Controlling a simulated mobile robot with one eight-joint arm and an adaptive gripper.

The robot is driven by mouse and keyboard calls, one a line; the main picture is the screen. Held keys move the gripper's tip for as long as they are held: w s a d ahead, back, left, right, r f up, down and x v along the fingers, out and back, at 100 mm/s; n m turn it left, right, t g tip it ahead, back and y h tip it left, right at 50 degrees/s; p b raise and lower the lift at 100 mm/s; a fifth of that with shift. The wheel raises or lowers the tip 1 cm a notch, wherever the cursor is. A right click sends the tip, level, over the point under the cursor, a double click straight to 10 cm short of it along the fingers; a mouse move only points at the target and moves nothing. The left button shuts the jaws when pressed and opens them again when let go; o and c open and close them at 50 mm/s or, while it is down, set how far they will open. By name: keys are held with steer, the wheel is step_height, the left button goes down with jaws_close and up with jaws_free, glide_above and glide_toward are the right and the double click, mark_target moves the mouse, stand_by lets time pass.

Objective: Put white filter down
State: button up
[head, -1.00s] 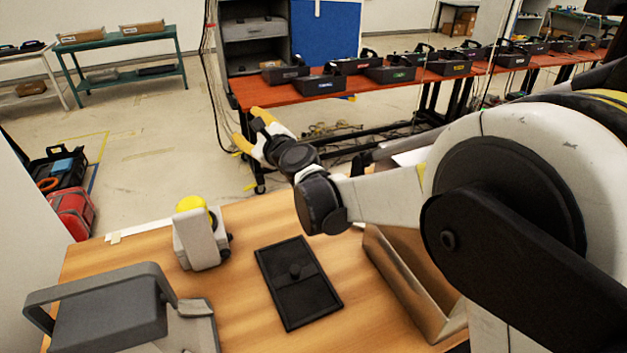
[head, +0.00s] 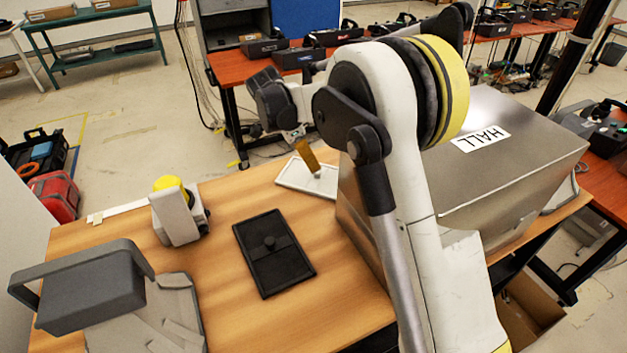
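A flat white plate with a small pale knob, which looks like the white filter (head: 296,177), is at the table's back edge beside the metal box. It looks flat on the wooden table; its right end is partly hidden. My gripper (head: 314,168) is above it, pointing down, with yellow fingers close to the knob. The fingers overlap in this view, so whether they are open or touch the knob is unclear. A similar black plate with a round knob (head: 270,262) lies flat on the table, nearer and left of the white one.
The metal box labelled HALL (head: 400,208) stands right of the plates, partly behind my arm. A white device with a yellow top (head: 178,215) and a grey handled case (head: 90,295) stand on the left of the wooden table (head: 220,280). A red bench (head: 228,68) is behind.

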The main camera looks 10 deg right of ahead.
mark_target(317, 172)
steer(key=b+x, duration=0.2)
steer(key=x, duration=0.5)
steer(key=shift+w+f, duration=0.15)
jaws_close()
